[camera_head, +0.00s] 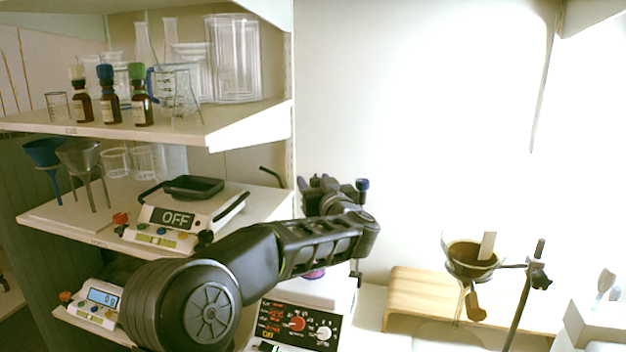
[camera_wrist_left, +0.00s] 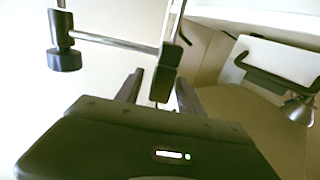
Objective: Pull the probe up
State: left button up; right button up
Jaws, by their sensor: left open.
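In the left wrist view, what looks like the probe (camera_wrist_left: 167,68) is a dark holder with a pale upper part and a thin tip below. It joins a grey horizontal rod (camera_wrist_left: 110,41), which runs left to a dark clamp knob (camera_wrist_left: 64,58). My left gripper (camera_wrist_left: 160,92) is open, its two dark fingers on either side of the probe's lower end. I cannot tell if they touch it. In the head view my left gripper (camera_head: 322,186) is above the stirrer (camera_head: 298,325) with its red-lit panel, and my arm hides most of the probe.
At left, shelves (camera_head: 150,132) hold bottles, glassware and a balance (camera_head: 180,217) reading OFF. At right, a funnel (camera_head: 472,262) with brown contents hangs from a stand (camera_head: 520,300) near a wooden bench (camera_head: 410,292). The wall area above the gripper looks clear.

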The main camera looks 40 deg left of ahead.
pick_arm(q)
jog(key=shift+x, duration=0.9)
jog(key=shift+c, duration=0.5)
grip_shut()
